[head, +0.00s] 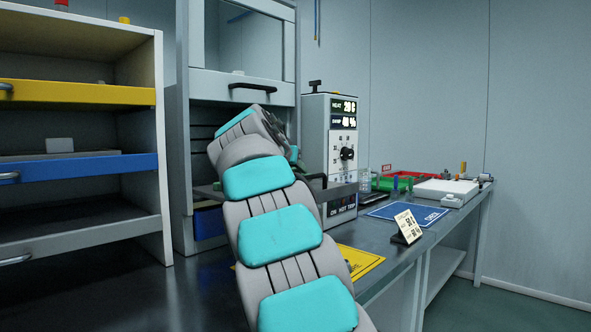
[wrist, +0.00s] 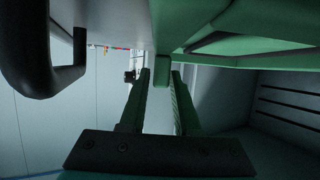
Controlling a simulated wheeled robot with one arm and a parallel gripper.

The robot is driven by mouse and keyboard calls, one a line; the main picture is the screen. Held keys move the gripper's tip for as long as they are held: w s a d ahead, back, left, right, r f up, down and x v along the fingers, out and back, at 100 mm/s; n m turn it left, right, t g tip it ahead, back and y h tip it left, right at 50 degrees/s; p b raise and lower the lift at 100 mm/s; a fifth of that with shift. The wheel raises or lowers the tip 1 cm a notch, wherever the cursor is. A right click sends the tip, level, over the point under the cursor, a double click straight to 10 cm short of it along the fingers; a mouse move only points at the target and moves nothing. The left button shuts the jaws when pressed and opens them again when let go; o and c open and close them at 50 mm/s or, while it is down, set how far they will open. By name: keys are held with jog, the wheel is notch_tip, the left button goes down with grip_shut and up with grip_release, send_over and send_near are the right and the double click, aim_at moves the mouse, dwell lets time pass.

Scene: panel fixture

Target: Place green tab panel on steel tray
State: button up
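A green panel (wrist: 230,28) fills the upper right of the wrist view, close to the camera. A short green tab (wrist: 162,72) hangs from its edge. My gripper (wrist: 161,76) has its two dark fingers apart, one on each side of the tab, with narrow gaps showing; it does not look clamped. In the head view, my turquoise-and-grey arm reaches to the cabinet opening and hides the gripper; a small green part (head: 294,154) shows beside the arm's end. A grey tray-like ledge (head: 206,191) shows behind the arm; I cannot tell whether it is the steel tray.
A black handle (wrist: 45,60) is close at the left of the wrist view. The raised cabinet sash (head: 265,90) is above my arm. A control box (head: 345,110) stands right of the cabinet. A shelf unit (head: 150,130) is at left. Clutter covers the bench's far end.

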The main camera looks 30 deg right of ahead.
jog(key=shift+o, duration=1.3)
jog(key=b+v, duration=0.1)
jog(key=v, duration=1.1)
